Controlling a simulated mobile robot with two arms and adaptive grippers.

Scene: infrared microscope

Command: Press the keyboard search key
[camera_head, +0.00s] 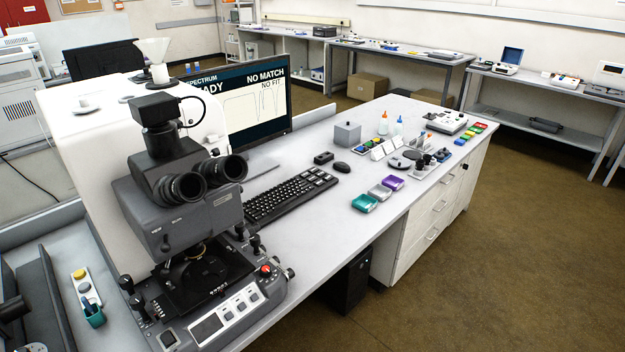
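The black keyboard (290,196) lies on the white bench, right of the microscope and in front of the monitor. Its left end is partly hidden behind the microscope. The single keys are too small to read, so I cannot tell which one is the search key. The monitor (262,100) is lit and shows "NO MATCH", "NO FIT" and a curve; its left part is hidden by the microscope. Neither of my grippers can be made out in the head view, and nothing touches the visible part of the keyboard.
The infrared microscope (180,220) stands tall at the left front, beside the keyboard. A mouse (342,167), a grey box (347,134) and small coloured trays (380,191) lie right of the keyboard. The bench front (320,240) is clear. Open floor (480,260) lies to the right.

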